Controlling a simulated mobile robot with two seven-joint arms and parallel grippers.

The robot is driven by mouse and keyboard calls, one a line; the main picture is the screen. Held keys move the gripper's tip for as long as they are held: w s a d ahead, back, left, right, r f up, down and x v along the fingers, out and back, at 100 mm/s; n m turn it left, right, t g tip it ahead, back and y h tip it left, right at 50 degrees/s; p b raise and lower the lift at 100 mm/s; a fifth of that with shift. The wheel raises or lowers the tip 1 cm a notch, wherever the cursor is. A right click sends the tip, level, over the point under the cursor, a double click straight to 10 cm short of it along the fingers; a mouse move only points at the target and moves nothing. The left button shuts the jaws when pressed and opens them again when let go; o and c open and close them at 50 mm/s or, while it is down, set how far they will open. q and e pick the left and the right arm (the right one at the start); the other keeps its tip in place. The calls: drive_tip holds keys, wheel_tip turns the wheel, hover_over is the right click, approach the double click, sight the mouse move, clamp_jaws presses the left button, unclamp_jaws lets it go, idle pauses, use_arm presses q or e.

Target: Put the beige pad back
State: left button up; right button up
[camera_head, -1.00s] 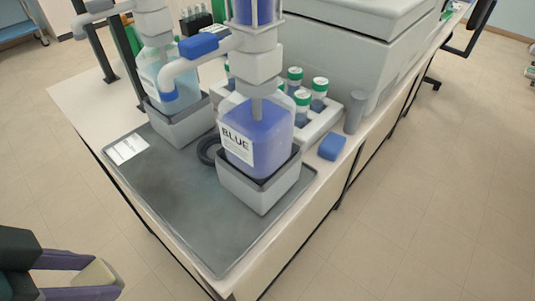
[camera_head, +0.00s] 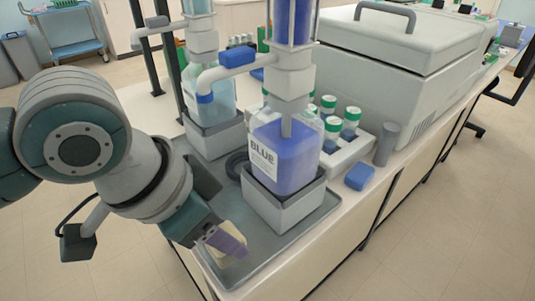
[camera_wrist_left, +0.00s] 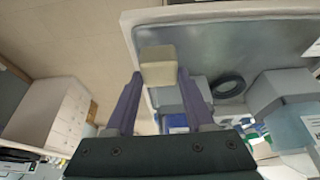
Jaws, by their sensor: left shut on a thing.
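The beige pad (camera_head: 229,258) is held between the fingertips of my left gripper (camera_head: 232,245), over the near left part of the grey tray (camera_head: 283,240). In the left wrist view the beige pad (camera_wrist_left: 158,66) sits between the two purple fingers of the left gripper (camera_wrist_left: 160,78), by the tray's edge (camera_wrist_left: 136,40). I cannot tell whether the pad touches the tray. My arm hides the tray's left side. My right gripper is not in view.
The BLUE bottle (camera_head: 286,150) stands in a grey holder (camera_head: 283,203) on the tray, close right of the gripper. A black ring (camera_head: 236,163) lies behind. A blue pad (camera_head: 359,176) lies right of the tray, near a rack of green-capped jars (camera_head: 345,150).

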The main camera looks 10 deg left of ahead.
use_arm(q)
drive_tip(key=shift+w+d, duration=0.25)
drive_tip(key=shift+w, duration=0.05)
drive_tip(key=shift+s+a+b+x, duration=0.1)
drive_tip(key=shift+s+b+x, duration=0.1)
drive_tip(key=shift+x, duration=0.65)
drive_tip(key=shift+s+a+b+x, duration=0.1)
drive_tip(key=shift+b+x, duration=0.05)
drive_tip(key=shift+x, duration=0.75)
drive_tip(key=shift+f, duration=0.15)
drive_tip(key=shift+f, duration=0.15)
drive_tip(key=o, duration=1.2)
